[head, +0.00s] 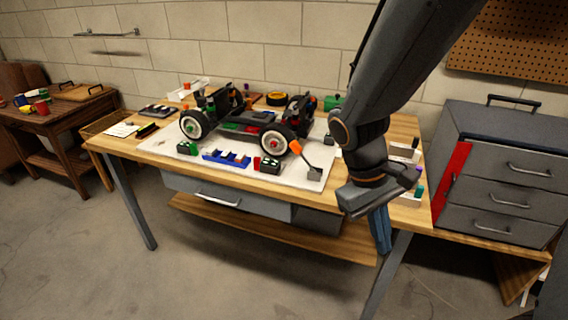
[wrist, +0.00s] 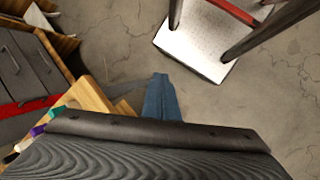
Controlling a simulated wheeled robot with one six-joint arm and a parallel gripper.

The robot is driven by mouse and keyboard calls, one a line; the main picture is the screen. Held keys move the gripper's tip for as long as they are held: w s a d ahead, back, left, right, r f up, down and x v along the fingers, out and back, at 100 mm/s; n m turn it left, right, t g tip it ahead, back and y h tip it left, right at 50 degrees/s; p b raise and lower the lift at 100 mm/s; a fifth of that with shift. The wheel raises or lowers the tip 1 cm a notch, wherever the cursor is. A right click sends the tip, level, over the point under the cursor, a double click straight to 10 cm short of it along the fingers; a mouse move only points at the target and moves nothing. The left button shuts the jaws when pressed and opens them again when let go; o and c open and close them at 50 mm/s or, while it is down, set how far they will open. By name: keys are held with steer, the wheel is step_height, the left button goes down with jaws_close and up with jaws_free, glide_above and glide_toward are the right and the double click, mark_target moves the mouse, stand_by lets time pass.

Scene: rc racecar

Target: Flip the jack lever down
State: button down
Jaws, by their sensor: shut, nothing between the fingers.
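The jack is most likely the grey block with an orange-tipped lever (head: 301,154) at the front right of the white mat (head: 215,172). The lever slants up to the left from the block (head: 315,173). The car chassis (head: 245,125) stands on its wheels behind it. My gripper (head: 382,245) is shut and empty, with blue fingers pointing down just off the table's front right edge, right of and below the lever. In the wrist view the shut fingers (wrist: 160,98) point out over the floor. The lever is not in the wrist view.
The wooden table (head: 130,148) also holds green, blue and red parts near the chassis. A grey drawer cabinet (head: 500,170) stands to the right. A white-topped stand (wrist: 195,50) is on the floor in the wrist view. The floor before the table is clear.

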steer(key=w+f+n+t+h+b, duration=0.1)
steer(key=w+f+n+h+b, duration=0.3)
steer(key=w+n+h, duration=0.15)
steer(key=n+t+h+b, duration=0.1)
steer(key=n+t+b, duration=0.9)
steer(key=t, duration=0.8)
glide_toward(275, 166)
step_height(275, 166, up, 2)
steer(key=shift+s+a+r, duration=0.1)
steer(key=shift+a+r, duration=0.1)
steer(key=x, duration=1)
steer(key=shift+w+d+b, duration=0.2)
steer(key=shift+d+b, duration=0.05)
steer(key=shift+b, duration=0.1)
steer(key=shift+s+d+r, duration=0.55)
steer(key=shift+d+r, duration=0.25)
steer(key=shift+r, duration=0.1)
steer(key=shift+s+d+r, duration=0.15)
steer(key=shift+d+r, duration=0.25)
steer(key=shift+d, duration=0.1)
